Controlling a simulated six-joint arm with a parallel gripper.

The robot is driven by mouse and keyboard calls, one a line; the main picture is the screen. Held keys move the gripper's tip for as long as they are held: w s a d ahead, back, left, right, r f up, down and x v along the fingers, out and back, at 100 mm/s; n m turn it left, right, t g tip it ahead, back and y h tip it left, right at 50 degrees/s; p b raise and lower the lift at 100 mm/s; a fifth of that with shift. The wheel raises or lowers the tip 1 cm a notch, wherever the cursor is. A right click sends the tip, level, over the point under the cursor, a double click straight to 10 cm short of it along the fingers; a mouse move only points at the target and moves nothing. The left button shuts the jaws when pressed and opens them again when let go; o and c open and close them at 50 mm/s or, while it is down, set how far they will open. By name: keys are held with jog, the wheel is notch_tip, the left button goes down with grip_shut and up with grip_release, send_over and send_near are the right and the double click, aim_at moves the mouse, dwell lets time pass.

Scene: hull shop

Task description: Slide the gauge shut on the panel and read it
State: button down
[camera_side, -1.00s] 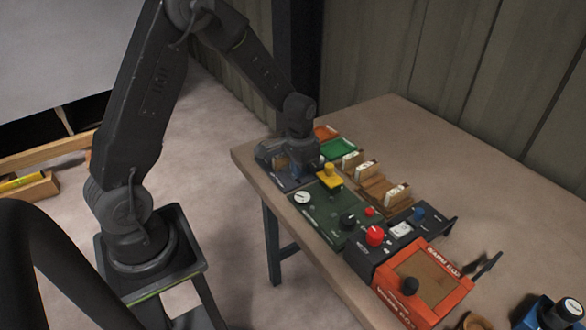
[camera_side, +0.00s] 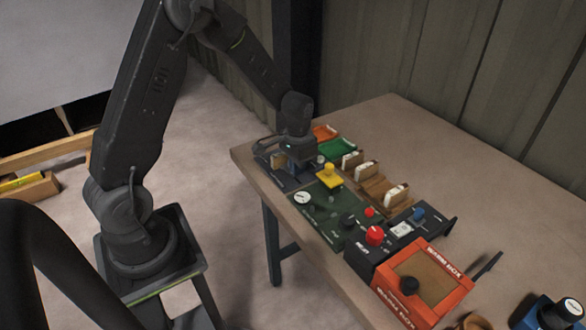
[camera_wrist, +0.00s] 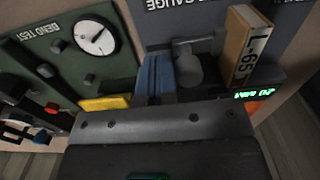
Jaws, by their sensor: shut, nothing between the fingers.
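The dark gauge base (camera_wrist: 208,20), lettered GAUGE, lies under my gripper in the wrist view. A wooden panel labelled L-65 (camera_wrist: 245,48) stands upright on it at the right. A grey gauge part with a round knob (camera_wrist: 188,70) is just left of the panel; I cannot tell whether they touch. My gripper (camera_wrist: 155,75) shows two blue finger pads together, shut and empty, close to the left of the grey part. A green lit display (camera_wrist: 253,95) is partly legible, its digits starting near 20. In the side view my gripper (camera_side: 285,160) hides most of the gauge (camera_side: 291,183).
A green Bend Test board with a white dial (camera_wrist: 95,37) and a yellow block (camera_wrist: 105,103) lies left of the gauge. In the side view, orange and green trays (camera_side: 337,148), several upright panels (camera_side: 367,170) and an orange box (camera_side: 432,282) stand nearby.

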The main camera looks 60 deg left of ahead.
jog(key=shift+d, duration=0.5)
notch_tip(320, 180, up, 6)
dwell(0.5)
jog(key=s+d+r+t, duration=0.1)
jog(key=s+d+r, duration=0.25)
jog(key=r, duration=0.25)
jog(key=s+d+r+t, duration=0.2)
jog(key=s+r, duration=0.2)
jog(key=r, duration=0.2)
jog(key=s+d+r+t, duration=0.1)
jog(key=s+d+r, duration=0.1)
jog(key=s, duration=0.4)
jog(key=s+d+r+t, duration=0.1)
jog(key=s+d+r, duration=0.1)
jog(key=s, duration=0.3)
jog(key=shift+s+d+r+t, duration=0.2)
jog(key=shift+s+r+t, duration=0.1)
jog(key=shift+s, duration=0.05)
